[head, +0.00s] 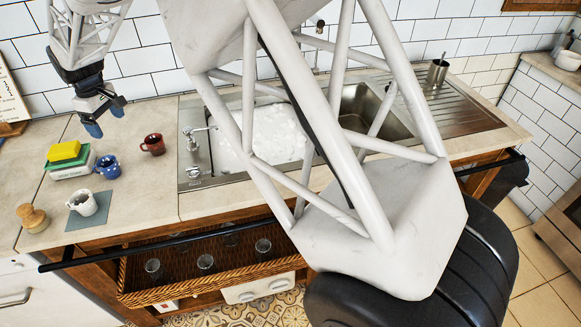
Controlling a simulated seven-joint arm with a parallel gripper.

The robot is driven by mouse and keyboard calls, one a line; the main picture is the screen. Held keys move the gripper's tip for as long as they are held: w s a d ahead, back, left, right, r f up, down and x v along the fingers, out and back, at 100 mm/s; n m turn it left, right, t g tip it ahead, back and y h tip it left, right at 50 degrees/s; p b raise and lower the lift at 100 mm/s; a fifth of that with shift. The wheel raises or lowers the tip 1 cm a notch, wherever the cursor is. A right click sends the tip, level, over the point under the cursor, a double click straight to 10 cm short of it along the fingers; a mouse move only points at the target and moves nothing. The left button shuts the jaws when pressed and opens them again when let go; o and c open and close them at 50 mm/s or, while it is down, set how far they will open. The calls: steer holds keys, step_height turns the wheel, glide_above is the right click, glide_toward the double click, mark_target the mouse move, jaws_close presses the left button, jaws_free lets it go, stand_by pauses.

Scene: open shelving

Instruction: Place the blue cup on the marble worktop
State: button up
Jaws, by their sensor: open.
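The blue cup (107,167) stands upright on the pale, stone-look worktop (145,193) left of the sink, beside a stacked sponge set. My gripper (105,121) hangs in the air above and behind the cup, near the tiled wall. Its blue-tipped fingers are apart and nothing shows between them. It does not touch the cup. A red mug (153,144) stands to the right of the blue cup. A white cup (83,203) stands in front of it on a grey cloth (98,208).
A yellow sponge (64,151) tops a green and white stack. A wooden knob-shaped item (33,217) is at the front left. The sink (270,135) lies to the right, partly hidden by my arm. A wicker basket (180,292) with several glasses is below. Bare worktop lies right of the cups.

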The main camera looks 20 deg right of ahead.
steer(key=s+d+r+m, duration=0.2)
steer(key=s+d+r, duration=0.25)
steer(key=d, duration=0.55)
steer(key=s+d+r+m+t, duration=0.1)
steer(key=s+d+r+m, duration=0.3)
steer(key=d, duration=0.6)
steer(key=s+d+r, duration=0.3)
steer(key=s+d, duration=0.3)
steer(key=d, duration=0.4)
steer(key=s+d+f+m, duration=0.1)
steer(key=s+d+m, duration=0.1)
steer(key=s+d, duration=0.4)
steer(key=s+d+f+m+t, duration=0.1)
steer(key=s+d, duration=0.4)
steer(key=s, duration=0.7)
steer(key=s+d+f+m, duration=0.1)
steer(key=s+d+m, duration=0.2)
steer(key=s+d, duration=0.3)
steer(key=s, duration=0.3)
steer(key=shift+d+f, duration=0.3)
steer(key=shift+w, duration=0.1)
